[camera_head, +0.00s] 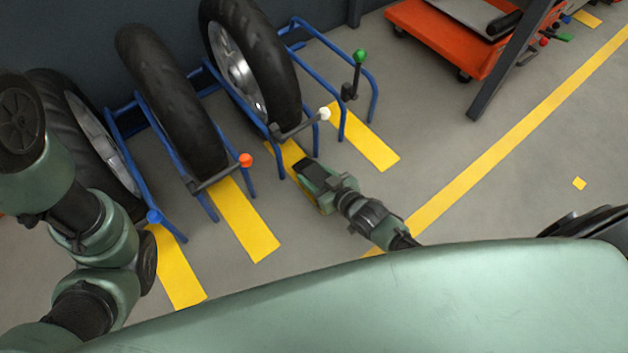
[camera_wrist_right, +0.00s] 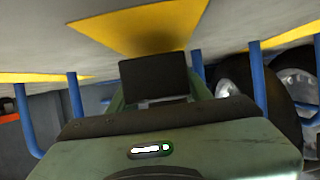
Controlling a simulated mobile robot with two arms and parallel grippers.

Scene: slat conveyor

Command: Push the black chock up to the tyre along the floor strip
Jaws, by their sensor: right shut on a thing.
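In the head view my right gripper (camera_head: 309,175) is low over a yellow floor strip (camera_head: 288,152), in front of the third black tyre (camera_head: 275,60) from the left. It is shut on the black chock (camera_head: 303,165), whose dark end shows at the fingertips. In the right wrist view the black chock (camera_wrist_right: 153,77) sits between the fingers, with the yellow strip (camera_wrist_right: 145,25) beside it. A gap shows between chock and tyre in the head view. I cannot tell whether the chock touches the floor. My left gripper is not in view.
Blue rack frames (camera_head: 282,165) flank the tyres. A lever with a white knob (camera_head: 324,114) is close to the right gripper; others have green (camera_head: 359,56), orange (camera_head: 246,160) and blue (camera_head: 153,216) knobs. An orange cart (camera_head: 425,35) stands back right.

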